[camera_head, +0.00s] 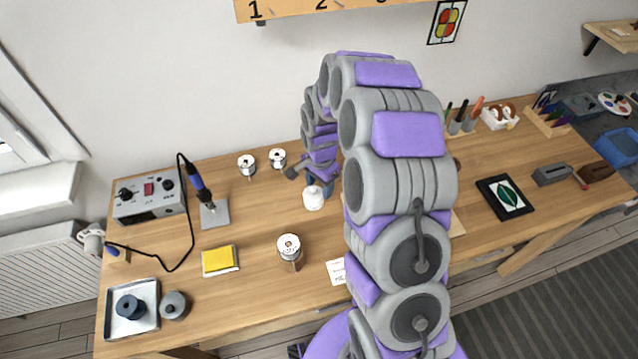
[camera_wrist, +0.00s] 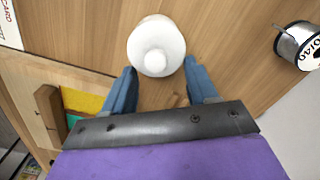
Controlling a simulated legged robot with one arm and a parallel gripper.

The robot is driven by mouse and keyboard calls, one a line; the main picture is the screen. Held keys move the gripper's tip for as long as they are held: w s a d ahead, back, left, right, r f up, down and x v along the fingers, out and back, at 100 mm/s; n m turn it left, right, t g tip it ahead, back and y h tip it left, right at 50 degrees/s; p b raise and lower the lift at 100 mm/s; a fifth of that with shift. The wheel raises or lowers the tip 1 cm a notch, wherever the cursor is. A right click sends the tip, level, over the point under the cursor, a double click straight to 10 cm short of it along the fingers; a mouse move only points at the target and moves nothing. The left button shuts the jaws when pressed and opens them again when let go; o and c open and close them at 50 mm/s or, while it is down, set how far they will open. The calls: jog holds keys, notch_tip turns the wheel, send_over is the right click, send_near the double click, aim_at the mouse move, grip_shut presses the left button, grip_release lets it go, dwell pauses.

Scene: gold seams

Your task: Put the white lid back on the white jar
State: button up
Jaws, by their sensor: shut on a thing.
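The white jar (camera_head: 313,199) stands upright on the wooden bench near its middle. My gripper (camera_head: 320,183) is right at its top, with its blue fingers pointing down. In the wrist view the white lid (camera_wrist: 157,62), with its round knob facing the camera, sits between the two fingertips of my gripper (camera_wrist: 160,66), which is shut on it. The white jar body (camera_wrist: 156,22) shows behind the lid. Lid and jar look in line, but I cannot tell whether the lid is fully seated or slightly above the rim.
A yellow sponge (camera_head: 218,260), a soldering station (camera_head: 148,197) and a metal tray (camera_head: 142,322) are at left. A framed leaf picture (camera_head: 505,197) lies right. Clear wood surrounds the jar.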

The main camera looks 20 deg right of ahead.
jog(key=shift+f, duration=0.2)
dwell(0.5)
jog(key=o, duration=1.3)
jog(key=shift+o, duration=0.2)
jog(key=shift+r, duration=0.1)
jog(key=shift+r+p, duration=1.45)
jog(key=shift+r, duration=2)
jog(key=s+r+n, duration=0.4)
jog(key=s+r, duration=0.2)
jog(key=s, duration=0.5)
jog(key=s+a+r+n+g, duration=0.1)
jog(key=s+r+n, duration=0.3)
jog(key=s, duration=0.8)
jog(key=s+a+r+n, duration=0.1)
jog(key=s+r+n, duration=0.2)
jog(key=s+r, duration=0.5)
jog(key=s, duration=0.4)
jog(key=shift+n+g, duration=0.4)
